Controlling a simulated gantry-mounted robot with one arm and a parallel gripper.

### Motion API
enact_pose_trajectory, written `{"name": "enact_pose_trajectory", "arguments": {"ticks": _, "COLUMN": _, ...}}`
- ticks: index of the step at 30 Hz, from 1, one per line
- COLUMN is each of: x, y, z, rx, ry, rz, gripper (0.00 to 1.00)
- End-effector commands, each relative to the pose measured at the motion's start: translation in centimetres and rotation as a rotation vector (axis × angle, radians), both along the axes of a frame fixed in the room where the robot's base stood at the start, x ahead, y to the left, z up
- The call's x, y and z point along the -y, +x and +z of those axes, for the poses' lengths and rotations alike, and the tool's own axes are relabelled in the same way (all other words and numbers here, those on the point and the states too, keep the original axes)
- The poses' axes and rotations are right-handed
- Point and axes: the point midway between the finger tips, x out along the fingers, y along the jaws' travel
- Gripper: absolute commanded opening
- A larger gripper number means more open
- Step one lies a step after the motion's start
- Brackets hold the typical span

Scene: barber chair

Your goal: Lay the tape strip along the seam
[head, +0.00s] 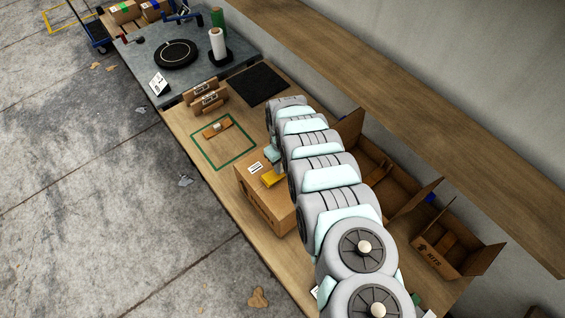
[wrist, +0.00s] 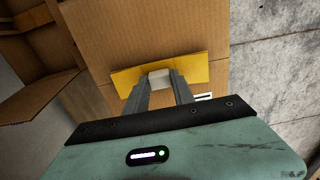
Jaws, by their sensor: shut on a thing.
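My gripper (wrist: 160,82) is shut on the small pale block at the middle of a yellow tape strip (wrist: 192,70). In the head view the yellow strip (head: 271,181) is over the top of a closed cardboard box (head: 268,208), near its front edge. In the wrist view the strip lies crosswise against the box's brown top (wrist: 150,32). I cannot tell whether it touches the cardboard. The seam cannot be made out clearly. My arm hides the right part of the box in the head view.
A brown strip with a pale block (head: 219,128) lies inside a green outline (head: 203,160) on the wooden bench. Small brown boxes (head: 208,99) stand behind it. Open cardboard boxes (head: 445,250) line the right side. A black mat (head: 258,84) lies farther back.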

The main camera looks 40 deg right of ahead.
Motion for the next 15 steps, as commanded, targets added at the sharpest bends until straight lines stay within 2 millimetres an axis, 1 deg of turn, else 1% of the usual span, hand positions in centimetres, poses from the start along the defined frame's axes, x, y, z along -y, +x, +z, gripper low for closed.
{"name": "enact_pose_trajectory", "arguments": {"ticks": 1, "x": -0.03, "y": 0.00, "z": -0.51, "rx": 0.000, "ry": 0.000, "rz": 0.000, "gripper": 0.00}}
{"name": "enact_pose_trajectory", "arguments": {"ticks": 4, "x": 0.00, "y": 0.00, "z": -0.79, "rx": 0.000, "ry": 0.000, "rz": 0.000, "gripper": 0.00}}
{"name": "enact_pose_trajectory", "arguments": {"ticks": 13, "x": 0.05, "y": 0.00, "z": -0.78, "rx": 0.000, "ry": -0.001, "rz": 0.000, "gripper": 0.00}}
{"name": "enact_pose_trajectory", "arguments": {"ticks": 14, "x": 0.06, "y": 0.00, "z": -0.77, "rx": 0.000, "ry": -0.001, "rz": 0.000, "gripper": 0.31}}
{"name": "enact_pose_trajectory", "arguments": {"ticks": 15, "x": 0.06, "y": 0.00, "z": -0.77, "rx": 0.000, "ry": -0.001, "rz": 0.000, "gripper": 0.35}}
